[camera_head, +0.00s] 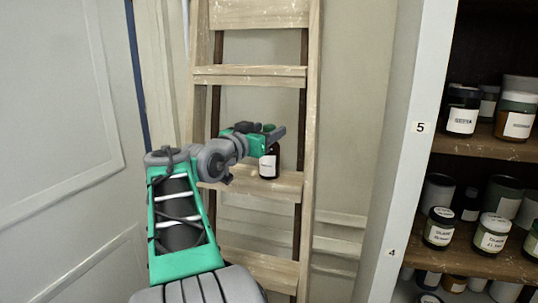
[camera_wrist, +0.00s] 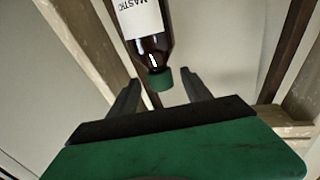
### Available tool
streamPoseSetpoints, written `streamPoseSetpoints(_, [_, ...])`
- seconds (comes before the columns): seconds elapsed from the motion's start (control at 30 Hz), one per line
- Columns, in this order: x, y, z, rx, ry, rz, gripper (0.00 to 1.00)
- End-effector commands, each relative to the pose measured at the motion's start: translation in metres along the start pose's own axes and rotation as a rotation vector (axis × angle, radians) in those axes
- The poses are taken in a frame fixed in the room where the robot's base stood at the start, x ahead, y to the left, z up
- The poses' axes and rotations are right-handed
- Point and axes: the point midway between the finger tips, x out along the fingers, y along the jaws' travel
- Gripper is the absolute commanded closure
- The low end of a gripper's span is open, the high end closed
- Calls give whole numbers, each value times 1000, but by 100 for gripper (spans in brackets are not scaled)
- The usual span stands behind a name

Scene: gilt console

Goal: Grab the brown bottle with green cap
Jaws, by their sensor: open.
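The brown bottle with a green cap and a white label (camera_head: 268,166) stands upright on a ladder step in the head view. In the wrist view the bottle (camera_wrist: 150,45) appears upside down, its green cap (camera_wrist: 160,80) between the two finger lines. My gripper (camera_head: 276,132) is at the height of the bottle's top, with fingers partly covering the cap area. In the wrist view my gripper (camera_wrist: 158,90) is open, with a finger on each side of the cap and visible gaps between. Whether a finger touches the bottle cannot be told.
The wooden ladder (camera_head: 250,71) leans at the wall, and its step (camera_head: 288,181) bears the bottle. Ladder rails stand on both sides. A shelf unit (camera_head: 478,148) with several labelled jars is at the right. A pale panelled wall or door (camera_head: 60,110) is at the left.

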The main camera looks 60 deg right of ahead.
Motion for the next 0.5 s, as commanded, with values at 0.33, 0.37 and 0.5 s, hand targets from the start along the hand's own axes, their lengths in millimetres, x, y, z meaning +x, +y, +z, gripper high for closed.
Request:
streamPoseSetpoints(0.33, [48,-1,1,0,-2,-1,43])
streamPoseSetpoints(0.37, [48,-1,1,0,-2,-2,43])
streamPoseSetpoints(0.5, [47,-1,2,0,-2,-3,44])
